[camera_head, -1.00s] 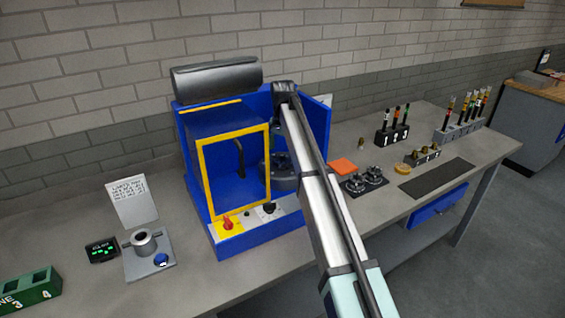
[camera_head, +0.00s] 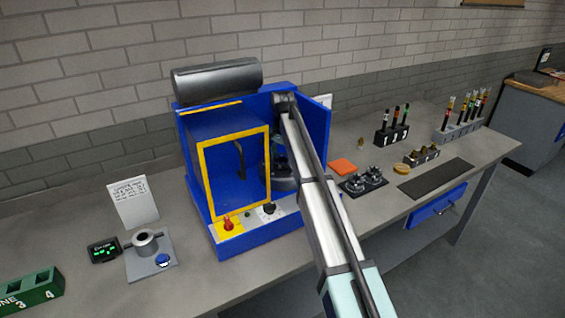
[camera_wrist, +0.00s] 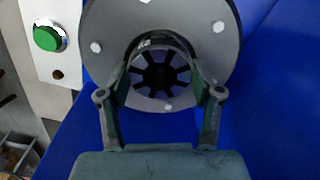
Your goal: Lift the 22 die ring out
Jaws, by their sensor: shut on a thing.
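In the wrist view a dark ring of radial segments (camera_wrist: 142,76), which I take to be the 22 die ring, sits at the opening of a round grey crimp head (camera_wrist: 222,60). In the camera head view my arm reaches into the blue machine (camera_head: 240,238), and the dark head (camera_head: 276,180) is partly hidden by the arm.
The machine has a yellow-framed door (camera_head: 205,185) beside my arm and blue side walls. A green button (camera_wrist: 47,38) is at left in the wrist view. On the bench right are an orange pad (camera_head: 343,167), a black die tray (camera_head: 362,184) and a dark mat (camera_head: 436,179).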

